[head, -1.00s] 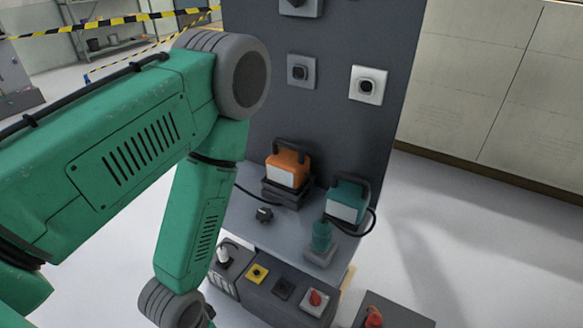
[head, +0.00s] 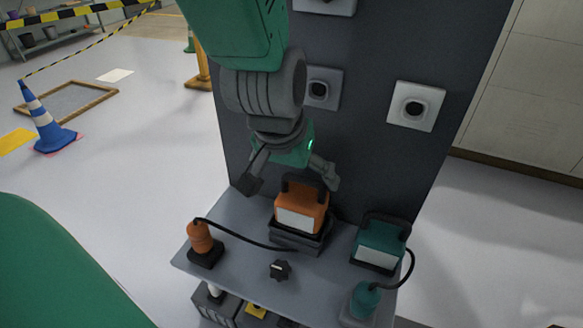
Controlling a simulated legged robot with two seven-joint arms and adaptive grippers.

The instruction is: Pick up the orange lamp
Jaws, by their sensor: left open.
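The orange lamp (head: 302,208) has a white front panel and a dark handle on top. It sits upright in a dark holder (head: 297,243) on the grey shelf. My left gripper (head: 292,187) comes down from above with its fingers spread wide, one to the left of the lamp's handle and one to the right. It is open, and nothing is held in it. I cannot tell whether the fingers touch the lamp. A black cable runs from the lamp's holder area to an orange plug (head: 200,238) at the shelf's left. My right gripper is not in view.
A teal lamp (head: 380,240) stands right of the orange one, its cable leading to a teal plug (head: 365,298). A black knob (head: 279,269) is on the grey shelf (head: 235,270). A dark upright panel (head: 385,150) with square fittings stands behind.

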